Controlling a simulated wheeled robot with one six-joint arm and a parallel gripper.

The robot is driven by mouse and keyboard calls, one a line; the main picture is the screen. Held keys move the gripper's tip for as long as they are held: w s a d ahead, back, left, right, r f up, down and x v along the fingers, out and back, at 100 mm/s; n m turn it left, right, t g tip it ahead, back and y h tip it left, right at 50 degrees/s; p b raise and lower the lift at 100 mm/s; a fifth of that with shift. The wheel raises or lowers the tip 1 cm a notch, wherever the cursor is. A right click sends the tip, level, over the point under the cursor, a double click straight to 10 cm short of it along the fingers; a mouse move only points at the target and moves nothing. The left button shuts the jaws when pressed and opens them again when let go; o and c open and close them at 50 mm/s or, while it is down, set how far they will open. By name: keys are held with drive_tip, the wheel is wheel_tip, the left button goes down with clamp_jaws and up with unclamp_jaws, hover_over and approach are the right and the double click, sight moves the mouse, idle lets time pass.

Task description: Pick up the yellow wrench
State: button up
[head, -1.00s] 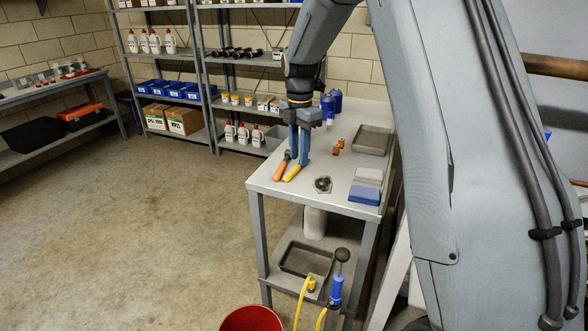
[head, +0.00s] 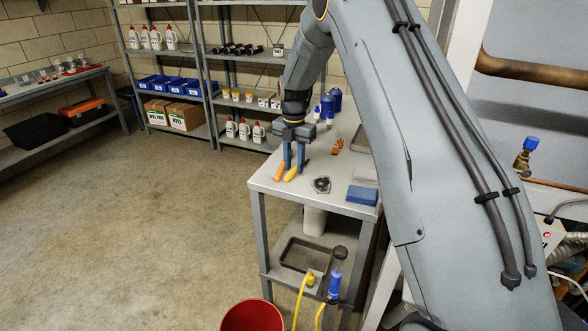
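A yellow-handled tool (head: 291,173), which I take as the yellow wrench, lies near the left edge of the metal worktable (head: 283,188). An orange-handled tool (head: 279,173) lies just left of it. My gripper (head: 294,169) points down at the far end of the yellow handle. Its two blue fingers are apart, with a gap showing between them. The far end of the yellow tool is hidden by the fingers. I cannot tell whether the fingers touch it.
A dark metal part (head: 321,185) and a blue box (head: 362,195) sit on the table to the right. Small orange parts (head: 338,146) and blue bottles (head: 327,107) stand farther back. A red bucket (head: 252,316) is on the floor in front. The floor to the left is open.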

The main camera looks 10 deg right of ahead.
sight(294, 168)
drive_tip(key=shift+f, duration=0.35)
clamp_jaws()
drive_tip(key=shift+r, duration=0.1)
wheel_tip(294, 168, up, 10)
drive_tip(key=b, duration=0.2)
drive_tip(key=shift+b, duration=0.4)
drive_tip(key=shift+c, duration=1.5)
unclamp_jaws()
clamp_jaws()
